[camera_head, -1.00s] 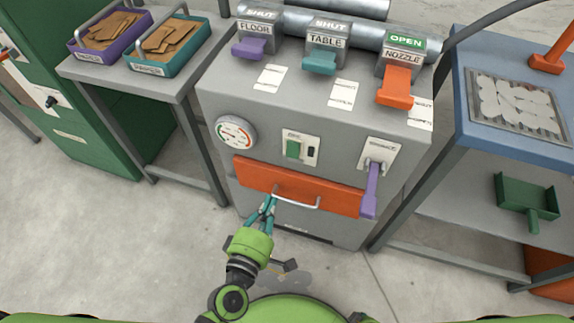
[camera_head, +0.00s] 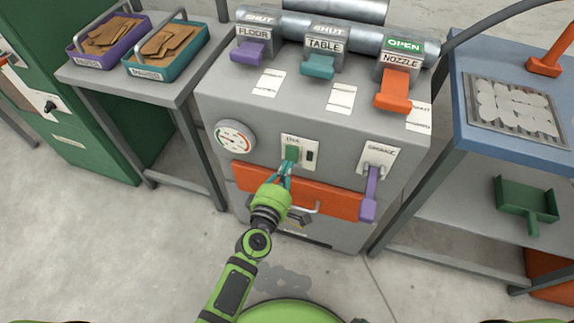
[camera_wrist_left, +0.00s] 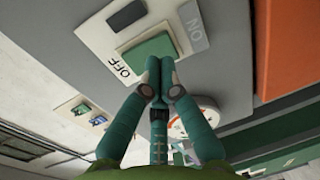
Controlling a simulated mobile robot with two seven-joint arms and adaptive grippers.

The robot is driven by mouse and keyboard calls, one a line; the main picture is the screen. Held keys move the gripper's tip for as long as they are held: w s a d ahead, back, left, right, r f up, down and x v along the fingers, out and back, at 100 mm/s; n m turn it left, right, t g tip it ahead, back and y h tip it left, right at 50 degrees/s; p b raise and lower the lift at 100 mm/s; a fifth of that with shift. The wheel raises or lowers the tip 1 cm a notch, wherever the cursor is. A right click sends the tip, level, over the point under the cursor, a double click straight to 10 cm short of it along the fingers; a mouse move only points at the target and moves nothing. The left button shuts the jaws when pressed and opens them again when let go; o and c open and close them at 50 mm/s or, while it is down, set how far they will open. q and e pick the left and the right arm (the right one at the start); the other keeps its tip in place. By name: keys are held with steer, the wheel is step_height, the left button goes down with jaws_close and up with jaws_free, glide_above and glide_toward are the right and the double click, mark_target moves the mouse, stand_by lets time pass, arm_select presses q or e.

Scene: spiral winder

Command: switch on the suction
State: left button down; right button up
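The green switch (camera_head: 292,152) sits on a pale plate on the front of the grey suction cabinet (camera_head: 335,124). In the left wrist view the green switch (camera_wrist_left: 152,56) has OFF printed on one side and ON on another, with a dark rectangle beside it. My left gripper (camera_head: 285,168) is in front of the plate, just below the switch. In the wrist view its teal fingertips (camera_wrist_left: 158,66) are together with nothing between them, at the switch's edge; I cannot tell whether they touch it. My right gripper is not in view.
The orange drawer (camera_head: 335,200) with a handle is behind my left gripper. A round gauge (camera_head: 235,138) is left of the switch, a purple lever (camera_head: 371,188) right. On top, FLOOR and TABLE read SHUT; NOZZLE (camera_head: 394,92) reads OPEN. Side tables flank the cabinet.

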arm_select(q)
steer(key=shift+w+d, duration=0.15)
steer(key=shift+w, duration=0.45)
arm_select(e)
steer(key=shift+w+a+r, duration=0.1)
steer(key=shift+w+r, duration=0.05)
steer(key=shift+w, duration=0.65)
